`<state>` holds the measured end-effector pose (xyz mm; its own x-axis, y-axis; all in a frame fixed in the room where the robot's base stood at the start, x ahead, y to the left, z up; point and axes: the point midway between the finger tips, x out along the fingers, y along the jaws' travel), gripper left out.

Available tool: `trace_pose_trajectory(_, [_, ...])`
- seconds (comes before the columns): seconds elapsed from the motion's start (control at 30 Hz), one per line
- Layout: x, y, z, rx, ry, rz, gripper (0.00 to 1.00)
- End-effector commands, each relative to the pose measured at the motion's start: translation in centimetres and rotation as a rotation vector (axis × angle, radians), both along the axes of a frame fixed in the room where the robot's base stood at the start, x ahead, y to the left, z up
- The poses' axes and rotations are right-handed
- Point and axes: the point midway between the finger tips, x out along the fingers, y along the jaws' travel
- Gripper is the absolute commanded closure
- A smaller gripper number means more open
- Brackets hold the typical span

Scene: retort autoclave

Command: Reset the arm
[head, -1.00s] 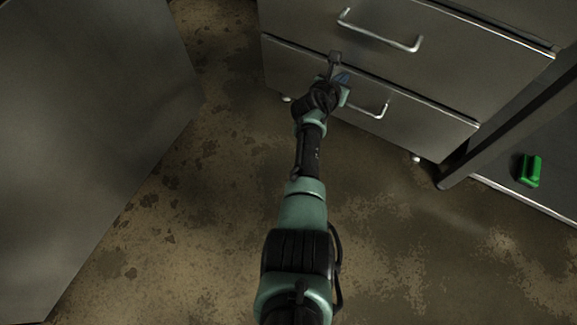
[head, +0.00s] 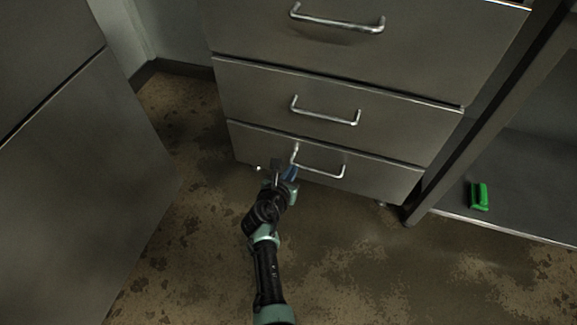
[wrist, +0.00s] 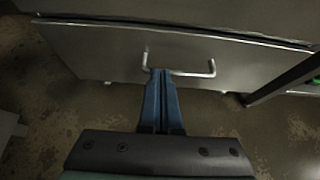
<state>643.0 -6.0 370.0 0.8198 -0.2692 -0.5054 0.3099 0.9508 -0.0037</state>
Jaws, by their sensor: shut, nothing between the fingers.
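My gripper (head: 285,170) is at the end of my teal and black arm, low in front of the drawer cabinet. Its blue fingers (wrist: 161,100) are together in the wrist view, with nothing between them. The fingertips overlap the left end of the lowest drawer's handle (head: 318,167) in the picture; I cannot tell whether they touch it. That handle also shows in the wrist view (wrist: 195,73), just beyond the fingertips. The lowest drawer (head: 385,182) looks shut.
The cabinet has further drawers above, with a middle handle (head: 325,111) and a top handle (head: 337,20). A grey panel (head: 80,190) stands at left. A green object (head: 479,196) lies on a low shelf (head: 520,210) at right. Stained floor (head: 190,240) is clear between.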

Motion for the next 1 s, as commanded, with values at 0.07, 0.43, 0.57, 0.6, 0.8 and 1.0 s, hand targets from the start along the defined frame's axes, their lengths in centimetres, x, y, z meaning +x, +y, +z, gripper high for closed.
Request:
trace_pose_trajectory(0.07, [-0.9,0.3,0.8,-0.001,0.001,0.001,1.0])
trace_pose_trajectory(0.43, [-1.9,0.6,1.0,0.0,0.0,0.0,1.0])
trace_pose_trajectory(0.57, [-1.6,0.6,1.5,0.011,-0.01,-0.006,1.0])
trace_pose_trajectory(0.6, [-1.3,0.7,2.2,0.033,-0.027,-0.017,1.0])
trace_pose_trajectory(0.8, [2.5,1.1,12.3,0.374,-0.261,-0.155,1.0])
trace_pose_trajectory(1.0, [5.0,1.1,27.6,0.924,-0.569,-0.276,1.0])
